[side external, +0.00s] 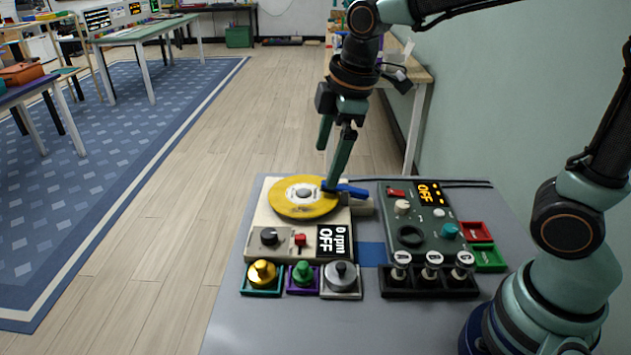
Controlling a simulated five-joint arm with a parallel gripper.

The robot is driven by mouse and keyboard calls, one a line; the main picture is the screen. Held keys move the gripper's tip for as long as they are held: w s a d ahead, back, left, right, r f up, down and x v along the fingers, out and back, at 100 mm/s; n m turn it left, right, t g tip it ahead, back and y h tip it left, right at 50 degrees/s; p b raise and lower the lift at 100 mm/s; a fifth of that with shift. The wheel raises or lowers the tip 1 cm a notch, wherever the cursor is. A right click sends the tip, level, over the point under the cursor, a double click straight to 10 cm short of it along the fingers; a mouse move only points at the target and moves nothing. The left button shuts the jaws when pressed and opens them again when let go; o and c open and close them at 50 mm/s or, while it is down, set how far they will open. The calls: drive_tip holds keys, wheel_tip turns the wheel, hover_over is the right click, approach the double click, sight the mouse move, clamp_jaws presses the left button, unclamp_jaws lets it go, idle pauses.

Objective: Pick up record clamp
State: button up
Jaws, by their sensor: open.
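A turntable (262,222) stands on the grey table with a yellow record (285,206) on it. A small grey round piece (304,193) sits at the record's centre. In front stand three knobbed pieces in small trays: a gold one (262,273), a green one (302,272) and a grey one (341,274). I cannot tell which of these pieces is the record clamp. My gripper (328,168) is open and empty, pointing down over the record's right edge. Its longer-looking finger overlaps the blue tonearm (350,190); contact is unclear.
A green control box (422,235) with an orange OFF display stands right of the turntable. The table's front (300,325) is clear.

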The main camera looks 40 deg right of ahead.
drive_tip(key=w+a+f+n+g, duration=0.2)
drive_tip(key=w+a+f+n, duration=0.25)
drive_tip(key=a+n, duration=0.2)
drive_tip(key=n+g, duration=0.1)
drive_tip(key=n, duration=0.6)
hover_over(261, 264)
wheel_tip(261, 264, down, 6)
drive_tip(key=shift+h, duration=0.3)
drive_tip(key=f, duration=0.6)
drive_tip(key=shift+s+d+f, duration=0.15)
drive_tip(key=shift+d+f, duration=0.05)
drive_tip(key=shift+f, duration=0.05)
drive_tip(key=shift+w+a+f, duration=0.1)
drive_tip(key=shift+f, duration=1.3)
drive_tip(key=shift+w+a+f, duration=0.1)
drive_tip(key=shift+f, duration=1.25)
clamp_jaws()
drive_tip(key=shift+r, duration=0.1)
